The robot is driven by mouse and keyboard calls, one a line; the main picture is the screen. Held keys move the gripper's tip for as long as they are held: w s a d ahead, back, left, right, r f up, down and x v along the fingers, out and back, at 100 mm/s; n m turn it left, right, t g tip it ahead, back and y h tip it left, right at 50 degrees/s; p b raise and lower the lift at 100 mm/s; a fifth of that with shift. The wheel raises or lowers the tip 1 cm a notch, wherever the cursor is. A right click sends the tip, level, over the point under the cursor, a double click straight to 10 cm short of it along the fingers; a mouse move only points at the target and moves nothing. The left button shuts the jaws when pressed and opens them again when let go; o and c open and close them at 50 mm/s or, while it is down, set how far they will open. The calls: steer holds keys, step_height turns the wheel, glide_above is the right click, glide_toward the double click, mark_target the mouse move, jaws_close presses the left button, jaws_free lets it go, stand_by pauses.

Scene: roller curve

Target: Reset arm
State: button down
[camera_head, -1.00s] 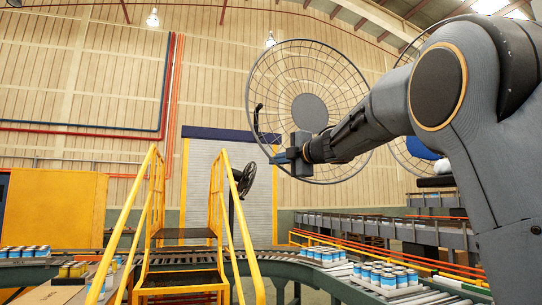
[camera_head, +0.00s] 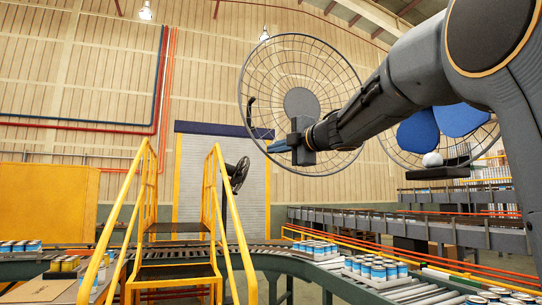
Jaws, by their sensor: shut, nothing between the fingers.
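My gripper (camera_head: 279,146) is at the end of my arm, which reaches in from the upper right. It is raised in the air in front of a large round wire fan guard (camera_head: 262,85). Its fingers point left and look shut, with nothing held. It is well above the roller conveyor and apart from everything around it.
Yellow-railed steps (camera_head: 175,272) stand left of centre. A curved roller conveyor (camera_head: 285,262) runs behind them, bearing packs of blue and white cans (camera_head: 375,267). A second fan guard (camera_head: 400,165) is behind my arm. A box (camera_head: 40,292) lies at lower left.

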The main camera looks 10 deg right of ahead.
steer(key=b+v, duration=0.1)
steer(key=v, duration=0.5)
steer(key=shift+s+a, duration=0.25)
steer(key=shift+s, duration=0.25)
steer(key=w+d+f+m+h, duration=0.1)
steer(key=d+f+m+h, duration=0.2)
steer(key=f, duration=0.6)
steer(key=w+d+f+m+g+h+b, duration=0.1)
steer(key=f+m+h, duration=0.1)
steer(key=f+m, duration=0.55)
steer(key=w+d+f+m+h, duration=0.2)
steer(key=d+f+m+h, duration=0.1)
steer(key=f, duration=0.7)
steer(key=s+f+m+g+h, duration=0.1)
steer(key=s+f+m+g, duration=0.3)
steer(key=f, duration=0.6)
steer(key=s+f+m+g+h, duration=0.1)
steer(key=s+f, duration=0.4)
steer(key=f, duration=0.6)
steer(key=s+a+f+m+g, duration=0.2)
steer(key=s+f+g, duration=0.2)
steer(key=s+f, duration=0.5)
steer(key=s+a+f+m+g+y, duration=0.1)
steer(key=s+f+m+g, duration=0.2)
steer(key=s+f, duration=0.6)
steer(key=s+g, duration=0.1)
steer(key=s, duration=0.4)
steer(key=shift+s+a+f+y, duration=0.15)
steer(key=shift+a+f+y, duration=0.15)
steer(key=shift+a, duration=0.05)
